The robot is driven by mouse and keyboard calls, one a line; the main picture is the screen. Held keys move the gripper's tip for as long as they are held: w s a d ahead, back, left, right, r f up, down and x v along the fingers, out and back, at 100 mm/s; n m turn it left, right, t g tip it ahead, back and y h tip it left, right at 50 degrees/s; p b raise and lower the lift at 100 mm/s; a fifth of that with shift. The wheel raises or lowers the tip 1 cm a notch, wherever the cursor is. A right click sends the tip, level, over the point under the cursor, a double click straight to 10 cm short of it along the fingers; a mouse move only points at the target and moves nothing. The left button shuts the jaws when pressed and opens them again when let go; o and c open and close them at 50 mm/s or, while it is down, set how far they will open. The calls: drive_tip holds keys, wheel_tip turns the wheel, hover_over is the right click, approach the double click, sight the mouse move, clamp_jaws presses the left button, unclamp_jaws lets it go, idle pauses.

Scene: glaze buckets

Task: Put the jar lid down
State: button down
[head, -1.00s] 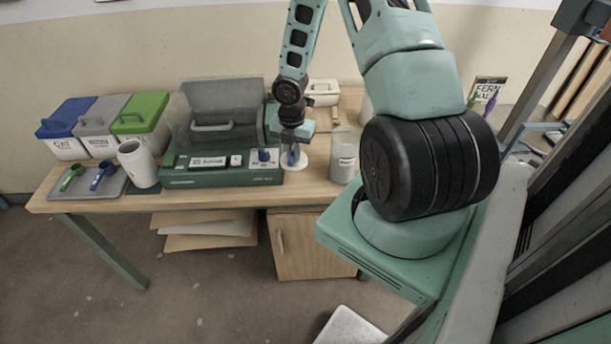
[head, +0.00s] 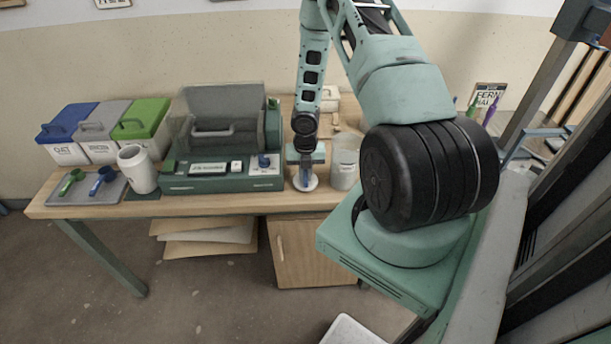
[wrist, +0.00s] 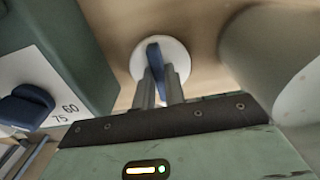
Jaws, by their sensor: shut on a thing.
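The jar lid (head: 305,183) is a white disc with a blue upright grip. In the head view it is at the front of the bench, between the green machine and a pale jar. My gripper (head: 305,170) is above the lid and shut on its blue grip. In the wrist view the lid (wrist: 175,68) shows its white disc and blue handle, with my gripper (wrist: 163,90) closed on the handle. The lid is at or close to the bench top (head: 245,203); I cannot tell whether it touches.
The green machine (head: 215,184) with a blue knob (head: 263,162) stands close on the left. The pale jar (head: 345,168) stands close on the right. A white canister (head: 138,172) and a grey tray (head: 90,192) with two scoops are farther left. Lidded buckets (head: 140,125) stand behind.

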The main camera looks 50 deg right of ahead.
sight(305, 175)
drive_tip(key=shift+f, duration=0.3)
drive_tip(key=shift+f, duration=0.15)
drive_tip(key=c, duration=1.5)
unclamp_jaws()
drive_tip(key=shift+o, duration=0.2)
wheel_tip(305, 175, up, 12)
drive_tip(key=p, duration=0.2)
drive_tip(key=shift+r, duration=0.2)
